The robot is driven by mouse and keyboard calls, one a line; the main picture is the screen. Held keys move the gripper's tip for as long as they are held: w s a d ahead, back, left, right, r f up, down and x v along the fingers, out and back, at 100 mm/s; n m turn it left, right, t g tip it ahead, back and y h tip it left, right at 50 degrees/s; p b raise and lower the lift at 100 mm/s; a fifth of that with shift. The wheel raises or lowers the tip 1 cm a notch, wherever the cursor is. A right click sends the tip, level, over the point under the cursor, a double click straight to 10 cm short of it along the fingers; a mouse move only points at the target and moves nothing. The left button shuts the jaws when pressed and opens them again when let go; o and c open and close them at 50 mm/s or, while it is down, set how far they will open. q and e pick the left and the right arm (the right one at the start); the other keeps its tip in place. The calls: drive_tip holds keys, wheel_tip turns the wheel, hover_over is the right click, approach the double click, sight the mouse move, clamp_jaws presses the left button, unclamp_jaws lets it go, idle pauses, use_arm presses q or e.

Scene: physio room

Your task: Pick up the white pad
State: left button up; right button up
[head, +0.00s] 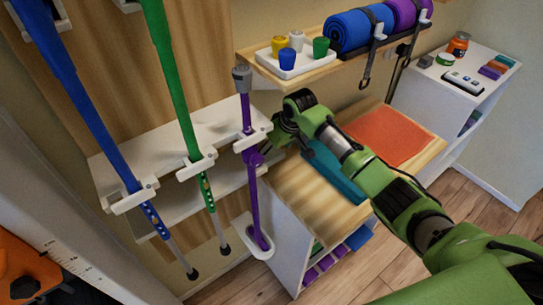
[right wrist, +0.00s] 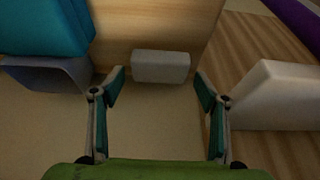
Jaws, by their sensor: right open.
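The white pad (right wrist: 161,66) shows in the right wrist view as a small pale block with rounded edges, against a light wooden surface. My right gripper (right wrist: 160,84) is open, with one finger on each side of the pad in the picture; I cannot tell whether the fingertips reach level with it. Nothing is held. In the head view my right gripper (head: 281,132) is dark and small, beside the purple cane and above the near end of the wooden-topped cabinet. I cannot make out the pad there. My left gripper is not in view.
A purple cane (head: 250,170) in a white holder stands close left of the gripper. A teal item (head: 333,172) and an orange mat (head: 390,137) lie on the wooden cabinet top (head: 305,197). A shelf with a cup tray (head: 292,66) hangs above. A white block (right wrist: 275,97) sits right in the wrist view.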

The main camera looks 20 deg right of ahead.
drive_tip(key=shift+x, duration=1.35)
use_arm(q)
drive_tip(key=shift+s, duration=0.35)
use_arm(e)
drive_tip(key=shift+c, duration=0.2)
drive_tip(key=c, duration=0.7)
drive_tip(key=shift+r, duration=0.1)
drive_tip(key=shift+r, duration=0.65)
drive_tip(key=shift+b+v, duration=0.45)
drive_tip(key=shift+v, duration=0.55)
use_arm(q)
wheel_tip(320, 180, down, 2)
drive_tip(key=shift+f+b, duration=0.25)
drive_tip(key=shift+b, duration=0.6)
use_arm(e)
drive_tip(key=s+d, duration=0.2)
drive_tip(key=s, duration=0.3)
drive_tip(key=s+d, duration=0.2)
drive_tip(key=s, duration=0.3)
drive_tip(key=s+d, duration=0.2)
drive_tip(key=s, duration=0.4)
drive_tip(key=shift+s+r, duration=0.1)
